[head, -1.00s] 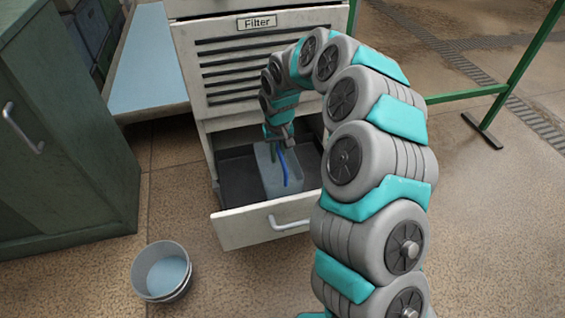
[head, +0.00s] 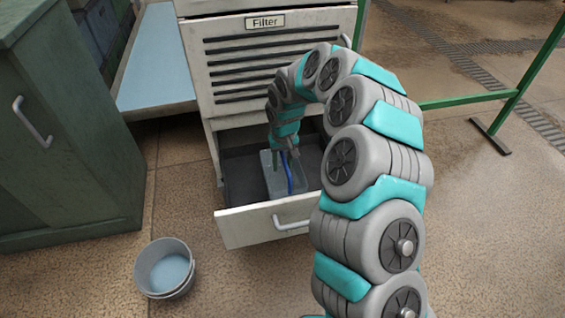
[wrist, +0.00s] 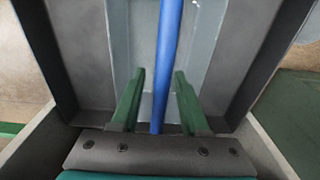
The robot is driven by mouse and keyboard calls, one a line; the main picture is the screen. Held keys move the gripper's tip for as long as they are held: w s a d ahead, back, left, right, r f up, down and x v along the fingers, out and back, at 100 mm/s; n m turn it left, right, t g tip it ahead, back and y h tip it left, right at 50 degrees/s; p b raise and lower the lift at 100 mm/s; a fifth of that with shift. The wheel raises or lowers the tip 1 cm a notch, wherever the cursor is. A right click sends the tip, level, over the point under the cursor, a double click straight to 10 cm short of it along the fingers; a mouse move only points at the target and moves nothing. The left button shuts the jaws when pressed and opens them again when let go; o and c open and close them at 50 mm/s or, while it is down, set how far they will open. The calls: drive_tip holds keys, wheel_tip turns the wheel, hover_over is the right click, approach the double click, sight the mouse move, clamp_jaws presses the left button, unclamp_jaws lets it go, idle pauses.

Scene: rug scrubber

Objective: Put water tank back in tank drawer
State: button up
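The water tank (head: 270,180) is a pale blue-grey, see-through box with a blue bar-like handle. It sits inside the open tank drawer (head: 262,224), toward its right side. My gripper (head: 284,157) reaches down into the drawer from above, at the top of the tank. In the wrist view, the green fingers of my gripper (wrist: 159,75) stand apart, one on each side of the blue handle (wrist: 166,60), with gaps showing beside it. The tank's pale wall (wrist: 205,50) shows beyond the fingers. My arm hides part of the drawer's right side.
The cabinet (head: 205,75) with the "Filter" label stands above the drawer. A green cabinet (head: 70,150) stands at left. A grey bucket (head: 165,268) is on the floor left of the drawer front. A green metal frame (head: 510,95) stands at right. Floor around the bucket is clear.

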drive_tip(key=r, duration=0.6)
drive_tip(key=r+b, duration=0.1)
drive_tip(key=r, duration=0.5)
drive_tip(key=shift+s+d, duration=0.2)
drive_tip(key=shift+r, duration=0.1)
drive_tip(key=shift+s+r, duration=0.1)
drive_tip(key=s+d+r, duration=0.5)
drive_tip(key=s, duration=0.5)
drive_tip(key=s+d+r, duration=0.4)
drive_tip(key=s+d, duration=0.1)
drive_tip(key=s, duration=0.5)
drive_tip(key=s+d+f+m+g, duration=0.1)
drive_tip(key=s+d, duration=0.2)
drive_tip(key=s, duration=0.7)
drive_tip(key=s+d+m+g, duration=0.1)
drive_tip(key=s+d, duration=0.3)
drive_tip(key=s, duration=0.6)
drive_tip(key=shift+s+f+m, duration=0.35)
drive_tip(key=shift+s+m, duration=0.05)
drive_tip(key=shift+m, duration=0.2)
drive_tip(key=shift+o, duration=0.3)
